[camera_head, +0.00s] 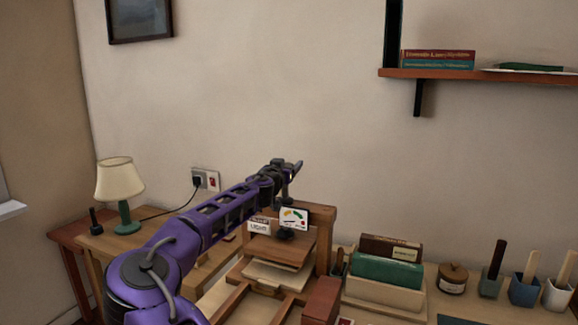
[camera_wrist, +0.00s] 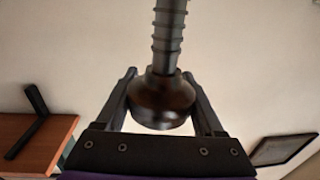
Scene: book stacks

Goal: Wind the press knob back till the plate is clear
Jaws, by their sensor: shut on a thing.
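My gripper (camera_head: 287,168) reaches over the wooden press. In the wrist view my gripper (camera_wrist: 159,76) has a finger on each side of the round dark press knob (camera_wrist: 162,103) and is shut on it. A threaded screw (camera_wrist: 168,35) runs from the knob. In the head view the knob is hard to make out against my gripper. The press's wooden plate (camera_head: 284,250) lies under the crossbeam, above a pale stack (camera_head: 277,273); I cannot tell whether they touch. A gauge with a coloured scale (camera_head: 293,217) and a label reading "LIGHT" (camera_head: 259,225) are on the press.
A lamp (camera_head: 120,185) stands at left, near a plugged-in cord. Right of the press are upright books (camera_head: 387,269), a lidded jar (camera_head: 453,278) and several pots with tools (camera_head: 523,287). A wall shelf (camera_head: 470,74) is at upper right. The wall above the press is bare.

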